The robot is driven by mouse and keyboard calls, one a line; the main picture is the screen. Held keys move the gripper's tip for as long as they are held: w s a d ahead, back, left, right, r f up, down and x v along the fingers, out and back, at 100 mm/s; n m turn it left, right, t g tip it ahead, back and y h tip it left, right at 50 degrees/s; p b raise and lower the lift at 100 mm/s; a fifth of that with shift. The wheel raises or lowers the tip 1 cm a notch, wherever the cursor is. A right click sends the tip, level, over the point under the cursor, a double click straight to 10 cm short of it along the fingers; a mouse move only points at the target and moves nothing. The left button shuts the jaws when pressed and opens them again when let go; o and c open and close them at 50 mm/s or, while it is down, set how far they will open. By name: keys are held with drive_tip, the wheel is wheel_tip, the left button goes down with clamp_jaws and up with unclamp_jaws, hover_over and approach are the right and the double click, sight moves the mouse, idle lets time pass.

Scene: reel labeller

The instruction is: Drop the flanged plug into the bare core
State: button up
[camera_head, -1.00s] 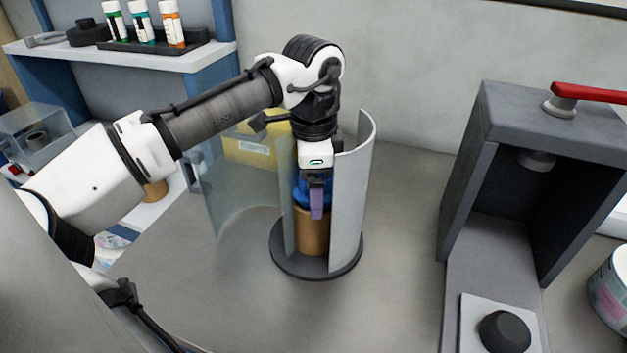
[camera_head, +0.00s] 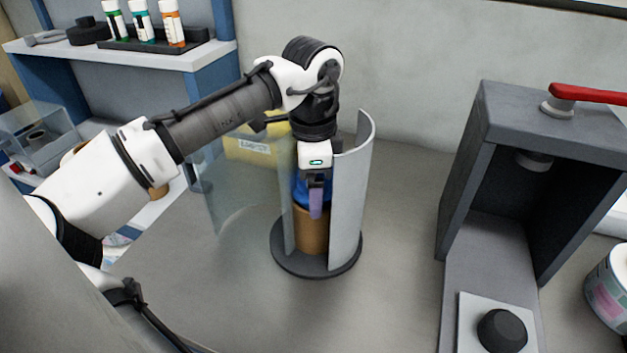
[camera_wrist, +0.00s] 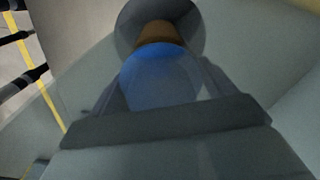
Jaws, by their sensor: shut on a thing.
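The blue flanged plug (camera_wrist: 160,75) is between the fingers of my gripper (camera_head: 316,205), which is shut on it. In the head view only part of the plug (camera_head: 300,190) shows behind the fingers. The brown bare core (camera_head: 311,235) stands upright on a dark round base (camera_head: 318,266), directly below the plug. In the wrist view the core (camera_wrist: 157,33) shows just past the plug. The plug is at or just above the core's top; whether it touches or has entered the opening is hidden by the fingers.
A curved grey shield (camera_head: 350,190) stands close on the right of my gripper, and a clear curved panel (camera_head: 240,190) on its left. A grey press (camera_head: 460,190) with a red lever (camera_head: 590,94) stands at right. A yellow bin (camera_head: 252,150) is behind.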

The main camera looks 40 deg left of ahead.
drive_tip(key=shift+s+a+r+p, duration=0.1)
drive_tip(key=shift+p, duration=0.75)
drive_tip(key=shift+r, duration=0.25)
drive_tip(key=shift+r+p, duration=0.1)
drive_tip(key=shift+p, duration=0.45)
drive_tip(key=shift+f, duration=0.45)
idle(0.5)
drive_tip(key=shift+s+f+b, duration=0.1)
drive_tip(key=shift+f+b, duration=0.3)
drive_tip(key=shift+r+p, duration=0.55)
drive_tip(key=shift+p, duration=0.15)
drive_tip(key=shift+r, duration=0.25)
drive_tip(key=shift+r+p, duration=0.1)
drive_tip(key=shift+p, duration=0.4)
